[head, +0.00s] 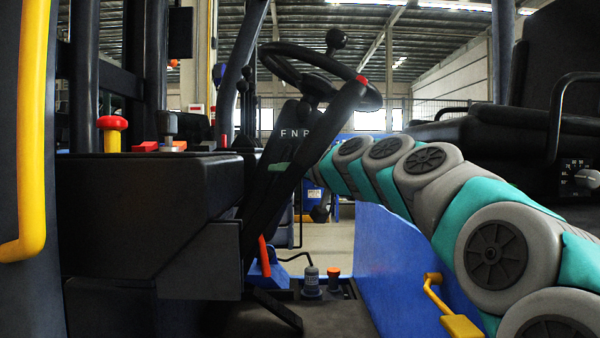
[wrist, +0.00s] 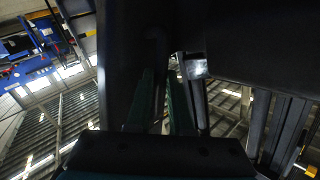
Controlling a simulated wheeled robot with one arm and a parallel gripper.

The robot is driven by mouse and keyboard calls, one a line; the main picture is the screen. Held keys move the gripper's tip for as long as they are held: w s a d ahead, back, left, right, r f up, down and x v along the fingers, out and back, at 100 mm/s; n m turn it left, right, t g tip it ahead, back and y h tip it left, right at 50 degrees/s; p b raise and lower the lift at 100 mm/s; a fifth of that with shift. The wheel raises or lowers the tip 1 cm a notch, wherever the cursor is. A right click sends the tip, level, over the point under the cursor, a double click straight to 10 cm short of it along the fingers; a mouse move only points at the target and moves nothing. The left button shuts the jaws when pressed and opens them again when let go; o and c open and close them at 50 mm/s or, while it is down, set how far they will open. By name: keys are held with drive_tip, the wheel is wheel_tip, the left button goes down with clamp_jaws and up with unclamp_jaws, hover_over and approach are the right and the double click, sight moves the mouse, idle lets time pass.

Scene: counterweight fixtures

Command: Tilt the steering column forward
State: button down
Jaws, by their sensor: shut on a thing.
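The black steering column (head: 272,185) rises from the floor area and leans to the right toward its top in the head view. The steering wheel (head: 284,72) with a dark knob sits at its upper end, beside a panel lettered F N R. My gripper (head: 280,167) reaches the column from the right, and a green finger part shows against it. In the wrist view the two green fingers of my gripper (wrist: 165,105) stand close around a dark part, which seems to be the column. The exact contact is hard to see in the dark.
A black console (head: 150,200) with a red knob (head: 112,124) stands left of the column. A yellow grab bar (head: 30,130) is at the far left. The black seat (head: 475,140) is at right. A yellow pedal (head: 461,326) is low right.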

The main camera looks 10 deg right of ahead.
drive_tip(key=shift+w+a+r, duration=0.1)
drive_tip(key=shift+a+r, duration=0.1)
drive_tip(key=shift+a, duration=0.2)
drive_tip(key=c, duration=0.8)
unclamp_jaws()
drive_tip(key=shift+d, duration=0.1)
drive_tip(key=b+v, duration=0.1)
drive_tip(key=v, duration=0.6)
drive_tip(key=shift+s+d, duration=0.15)
drive_tip(key=shift+s, duration=0.2)
